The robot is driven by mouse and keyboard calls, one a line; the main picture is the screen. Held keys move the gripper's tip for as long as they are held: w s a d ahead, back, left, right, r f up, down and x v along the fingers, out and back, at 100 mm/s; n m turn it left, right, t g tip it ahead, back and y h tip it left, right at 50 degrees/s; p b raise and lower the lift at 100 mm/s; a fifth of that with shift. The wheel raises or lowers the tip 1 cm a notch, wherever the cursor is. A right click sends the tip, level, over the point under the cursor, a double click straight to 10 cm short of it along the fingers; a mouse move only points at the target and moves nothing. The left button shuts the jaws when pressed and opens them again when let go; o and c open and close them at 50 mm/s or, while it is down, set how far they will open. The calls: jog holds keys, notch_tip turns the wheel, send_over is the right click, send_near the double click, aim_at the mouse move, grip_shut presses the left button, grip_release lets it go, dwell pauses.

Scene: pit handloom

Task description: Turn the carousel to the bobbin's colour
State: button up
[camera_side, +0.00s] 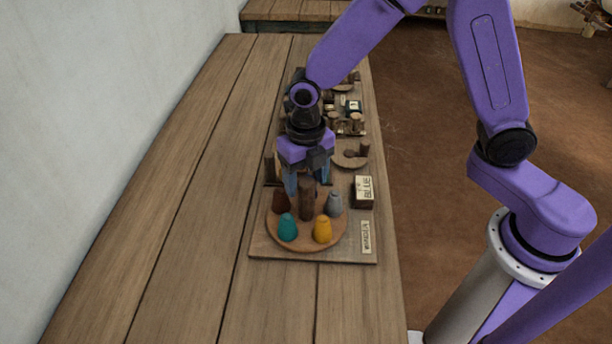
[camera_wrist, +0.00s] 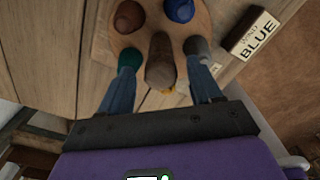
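The carousel is a round wooden disc (camera_side: 297,243) with a thick upright post (camera_side: 307,204) at its middle. Around the post stand a teal cone (camera_side: 288,227), a yellow cone (camera_side: 323,229), a grey cone (camera_side: 334,203) and a brown cone (camera_side: 281,202). A blue cone (camera_wrist: 179,9) shows in the wrist view, at the disc's far edge. My gripper (camera_wrist: 162,66) points down with its blue fingers apart, one on each side of the post. I cannot tell whether they touch it. A block (camera_side: 363,191) beside the disc reads "WIND BLUE". I cannot pick out a separate bobbin.
The disc sits on a wooden board (camera_side: 262,249), with a small label plate (camera_side: 366,237) at its right corner. Several small wooden fixtures stand behind my gripper along the bench. The bench (camera_side: 150,225) is bare to the left and in front. A wall (camera_side: 110,90) bounds the left.

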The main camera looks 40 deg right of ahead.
notch_tip(320, 180, up, 17)
jog(key=shift+r, duration=0.2)
dwell(0.6)
